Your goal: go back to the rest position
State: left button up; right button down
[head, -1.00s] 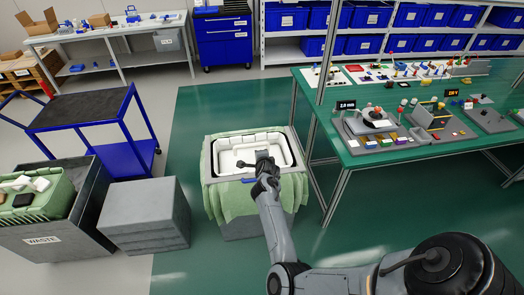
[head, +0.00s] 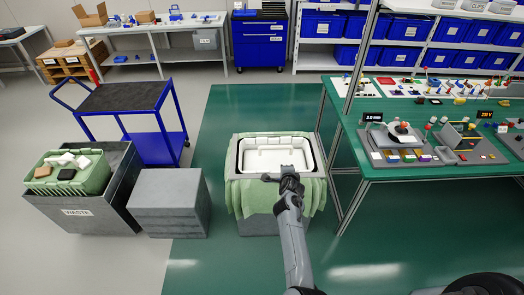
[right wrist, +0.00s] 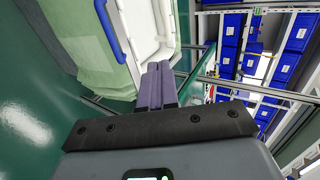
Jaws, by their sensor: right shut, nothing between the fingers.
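My right gripper (head: 287,180) is at the front edge of the white tray (head: 276,138) in the head view. That tray sits in a grey box draped with a green cloth (head: 308,195). The gripper's purple fingers (right wrist: 155,85) are pressed together in the right wrist view, with nothing between them. The white tray (right wrist: 140,32) and green cloth (right wrist: 72,38) lie beyond them. My left gripper is in neither view.
A green workbench (head: 372,172) with tools stands at the right. A grey block (head: 168,202), a waste box (head: 75,212) with a green crate (head: 92,184) and a blue cart (head: 155,145) are at the left. Green floor (head: 225,105) is clear behind the box.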

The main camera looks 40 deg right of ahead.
jog(key=s+d+f+n, duration=0.2)
jog(key=s+f+n, duration=0.3)
jog(key=s, duration=0.8)
jog(key=s+a+r+n+g+y, duration=0.1)
jog(key=s+a+n+y, duration=0.25)
jog(key=a+n, duration=0.6)
jog(key=s+a+r+n+y, duration=0.2)
jog(key=s+a+n+y, duration=0.15)
jog(key=a, duration=1.15)
jog(key=s+a+r+n+g+y, duration=0.1)
jog(key=s+a+r+n+g, duration=0.4)
jog(key=s+a+n, duration=0.55)
notch_tip(320, 180, up, 22)
jog(key=w+t+p, duration=0.1)
jog(key=p, duration=2)
jog(key=shift+w+r, duration=0.15)
